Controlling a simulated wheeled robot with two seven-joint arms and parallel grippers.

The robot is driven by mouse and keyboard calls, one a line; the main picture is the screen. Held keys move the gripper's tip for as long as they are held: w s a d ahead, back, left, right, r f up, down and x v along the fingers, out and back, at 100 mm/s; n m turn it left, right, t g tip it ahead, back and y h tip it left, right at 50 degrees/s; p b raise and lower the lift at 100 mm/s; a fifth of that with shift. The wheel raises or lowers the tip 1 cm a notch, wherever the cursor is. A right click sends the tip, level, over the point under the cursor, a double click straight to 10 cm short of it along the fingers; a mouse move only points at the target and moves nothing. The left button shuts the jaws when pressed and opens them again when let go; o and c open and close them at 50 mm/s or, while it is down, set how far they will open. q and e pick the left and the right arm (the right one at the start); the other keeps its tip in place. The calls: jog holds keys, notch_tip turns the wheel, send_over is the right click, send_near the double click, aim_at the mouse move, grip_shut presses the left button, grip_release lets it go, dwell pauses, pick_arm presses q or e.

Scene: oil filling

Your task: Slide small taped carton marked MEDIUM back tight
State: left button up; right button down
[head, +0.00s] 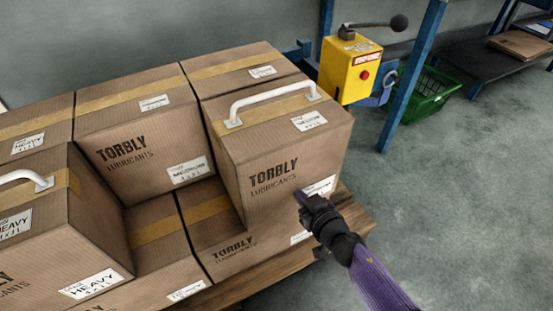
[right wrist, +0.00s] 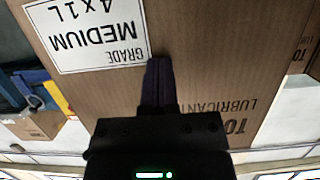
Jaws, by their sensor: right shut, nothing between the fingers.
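The small taped carton marked MEDIUM (head: 230,155), with a white handle on top, sits on a lower carton at the right front of the stack. Its front reads TORBLY LUBRICANTS. It fills most of the right wrist view (right wrist: 205,60), where its label appears upside down. My right gripper (head: 301,197) is shut and empty, its fingertips at the carton's front face beside the label (right wrist: 95,35). They look in contact or nearly so. Behind it stands another taped carton (head: 225,72); any gap between them is hard to tell. My left gripper is not in view.
A TORBLY carton (head: 135,150) stands to the left, and a HEAVY carton (head: 95,225) with a white handle is at front left. All rest on a wooden pallet (head: 352,208). A yellow control box (head: 345,72) and blue post (head: 412,75) stand behind right.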

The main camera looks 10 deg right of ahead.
jog(key=s, duration=0.1)
jog(key=s+d+p, duration=0.1)
jog(key=s, duration=0.2)
jog(key=shift+d, duration=0.25)
dwell(0.3)
